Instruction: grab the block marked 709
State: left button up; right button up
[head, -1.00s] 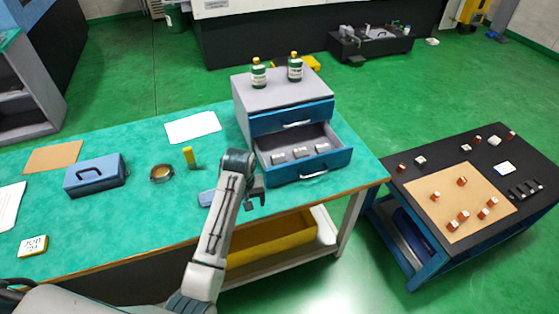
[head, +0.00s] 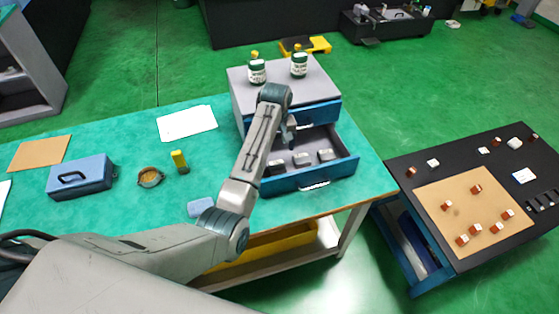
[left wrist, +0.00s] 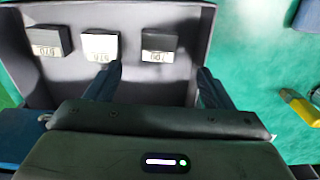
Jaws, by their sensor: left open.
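Three small blocks lie in a row in the open drawer (head: 338,168). In the left wrist view, the right block (left wrist: 159,40) is dark with a pale label that seems to read 709, though small and blurred. The middle block (left wrist: 100,47) is white-topped, and the left block (left wrist: 48,40) is dark; their labels are hard to read. In the head view the row shows as blocks (head: 276,167), (head: 301,159) and (head: 326,155). My left gripper (left wrist: 157,84) is open and empty over the drawer, its fingers apart from the blocks. My right gripper is out of view.
A dark side table (head: 410,178) stands at the right.

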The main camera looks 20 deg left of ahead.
aim_at(277, 165)
pick_arm(q)
jog(key=f, duration=0.1)
jog(key=s+f, duration=0.1)
jog(key=shift+f+p, duration=0.3)
jog(key=shift+f, duration=0.05)
jog(key=shift+w+f, duration=0.2)
jog(key=shift+f, duration=0.1)
jog(key=f+p, duration=0.1)
jog(key=f, duration=0.1)
jog(key=f+p, duration=0.1)
jog(key=f, duration=0.1)
jog(key=shift+w, duration=0.4)
jog(key=shift+f, duration=0.55)
jog(key=shift+c, duration=0.9)
jog(key=c, duration=0.8)
jog(key=shift+c, duration=2.2)
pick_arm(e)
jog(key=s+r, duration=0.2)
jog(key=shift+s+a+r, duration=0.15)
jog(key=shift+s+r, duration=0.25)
